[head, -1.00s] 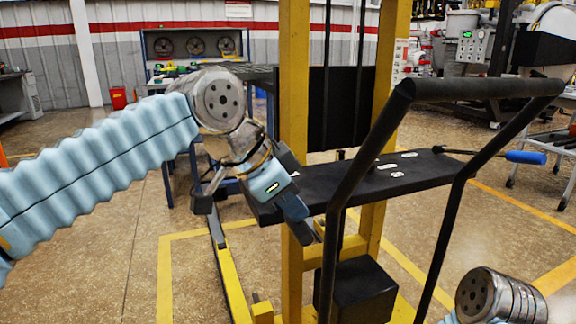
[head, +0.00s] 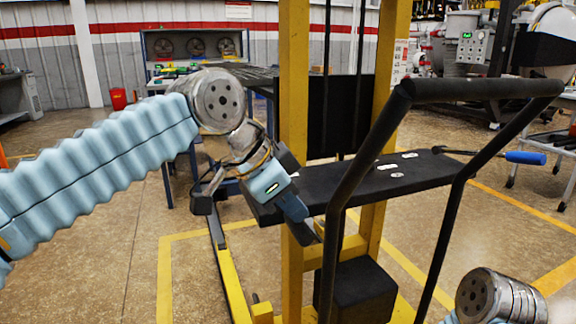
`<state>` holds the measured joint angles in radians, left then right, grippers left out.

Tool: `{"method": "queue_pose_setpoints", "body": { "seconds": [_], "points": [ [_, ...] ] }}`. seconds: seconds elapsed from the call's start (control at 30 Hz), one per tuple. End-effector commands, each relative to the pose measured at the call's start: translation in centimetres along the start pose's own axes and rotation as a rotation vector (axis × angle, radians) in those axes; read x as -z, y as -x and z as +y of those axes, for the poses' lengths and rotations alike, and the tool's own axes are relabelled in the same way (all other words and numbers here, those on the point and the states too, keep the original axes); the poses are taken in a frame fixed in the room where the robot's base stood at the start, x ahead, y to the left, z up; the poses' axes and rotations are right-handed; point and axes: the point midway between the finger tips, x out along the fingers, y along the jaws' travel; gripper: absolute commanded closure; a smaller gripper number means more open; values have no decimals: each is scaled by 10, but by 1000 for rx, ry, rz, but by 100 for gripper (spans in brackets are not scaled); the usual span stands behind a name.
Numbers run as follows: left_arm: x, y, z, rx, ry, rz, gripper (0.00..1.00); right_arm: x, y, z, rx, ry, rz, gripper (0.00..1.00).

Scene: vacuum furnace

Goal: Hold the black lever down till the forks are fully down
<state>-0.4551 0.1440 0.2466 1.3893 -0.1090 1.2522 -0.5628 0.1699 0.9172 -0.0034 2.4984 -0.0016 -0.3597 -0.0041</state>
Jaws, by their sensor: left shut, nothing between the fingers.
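The yellow stacker has a black console (head: 400,178) between its mast and its black push handle (head: 470,90). My left gripper (head: 302,222) is shut and empty, pointing down at the console's left end. I cannot make out the black lever clearly; the gripper covers that area, and contact cannot be told. A black carriage panel (head: 338,118) sits between the yellow mast posts (head: 294,100). The forks cannot be clearly told behind the mast. Only part of my right arm shows at the lower right; its gripper is out of view.
A rod with a blue grip (head: 525,157) sticks out from the console's right side. The push handle's bars stand right of my left gripper. A yellow stacker leg (head: 230,280) runs along the floor. A blue-framed bench (head: 195,48) stands behind.

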Motion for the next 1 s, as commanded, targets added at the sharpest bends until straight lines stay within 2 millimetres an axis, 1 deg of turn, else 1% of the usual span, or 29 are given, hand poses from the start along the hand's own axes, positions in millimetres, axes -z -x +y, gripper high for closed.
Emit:
{"method": "queue_pose_setpoints", "body": {
  "seconds": [0.03, 0.17, 0.27, 0.37, 0.53, 0.57, 0.6, 0.8, 0.9, 1.0],
  "points": [
    [-8, -11, 0, -14, 5, -30, 100, 0, -2, 1, 0, 0, 0, 38],
    [-8, -10, 0, -14, 5, -30, 100, 0, -1, 0, 0, 0, 0, 38],
    [-4, -5, -1, -13, 5, -29, 100, 0, 4, -2, 0, 1, -1, 38],
    [6, 6, -2, -10, 4, -25, 100, 0, 17, -8, 2, 2, -2, 38],
    [32, 36, -4, -1, 2, -9, 100, -4, 47, -26, 12, 13, -14, 38],
    [30, 39, -5, 2, 3, -6, 100, -5, 43, -26, 14, 15, -15, 38],
    [28, 48, -5, 4, 3, -3, 100, -5, 41, -25, 14, 15, -16, 38],
    [30, 95, -6, 4, 2, 0, 100, -7, 49, -30, 18, 18, -20, 38],
    [30, 111, -7, 4, 1, 1, 100, -7, 52, -33, 19, 20, -22, 38],
    [30, 122, -7, 4, 1, 0, 100, -8, 53, -34, 21, 21, -23, 38]
  ]
}}
